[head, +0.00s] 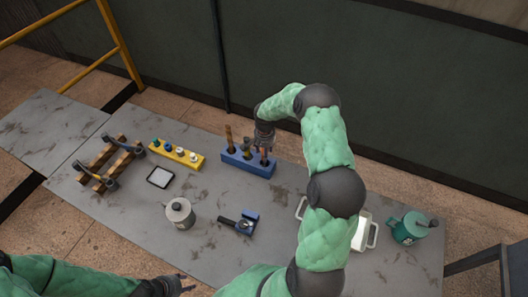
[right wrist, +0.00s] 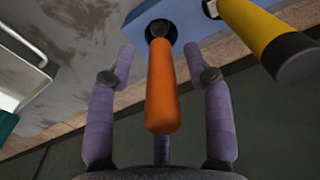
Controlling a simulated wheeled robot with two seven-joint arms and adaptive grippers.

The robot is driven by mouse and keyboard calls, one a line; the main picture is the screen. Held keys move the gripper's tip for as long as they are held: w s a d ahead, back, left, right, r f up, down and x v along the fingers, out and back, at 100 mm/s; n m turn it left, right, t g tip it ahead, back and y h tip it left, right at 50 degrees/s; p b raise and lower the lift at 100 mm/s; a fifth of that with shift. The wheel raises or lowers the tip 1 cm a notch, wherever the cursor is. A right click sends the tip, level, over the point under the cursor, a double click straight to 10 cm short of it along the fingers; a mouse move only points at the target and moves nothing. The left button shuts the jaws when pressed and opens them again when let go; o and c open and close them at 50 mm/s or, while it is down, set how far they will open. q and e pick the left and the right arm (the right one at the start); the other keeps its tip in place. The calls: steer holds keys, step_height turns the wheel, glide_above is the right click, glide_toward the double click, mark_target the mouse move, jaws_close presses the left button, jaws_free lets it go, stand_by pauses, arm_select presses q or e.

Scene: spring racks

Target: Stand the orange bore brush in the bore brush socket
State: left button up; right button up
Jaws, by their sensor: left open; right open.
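The orange bore brush (right wrist: 161,92) stands with its lower end in a dark round hole at one end of the blue rack (right wrist: 132,14). In the head view this is the right end of the blue rack (head: 240,163), and my right gripper (head: 264,146) is over it and hides most of the brush. In the right wrist view my right gripper (right wrist: 160,66) is open, its fingers on both sides of the orange handle with gaps. The hole's label cannot be read. My left gripper (head: 184,285) is open and empty at the front edge.
A yellow-handled tool (right wrist: 262,36) stands beside the brush; a brown one (head: 228,136) is at the rack's left end. A yellow rack (head: 177,153), wooden frame (head: 108,165), grey canister (head: 179,213), blue clamp-like tool (head: 240,223), white tray (head: 361,233) and green mug (head: 408,228) stand around.

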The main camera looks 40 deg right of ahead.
steer(key=shift+s+a+r, duration=0.1)
steer(key=shift+a+r, duration=0.05)
steer(key=shift+r, duration=1.95)
steer(key=shift+s+a+r, duration=0.1)
steer(key=shift+a+r, duration=0.05)
steer(key=shift+r, duration=1.9)
steer(key=shift+r, duration=0.1)
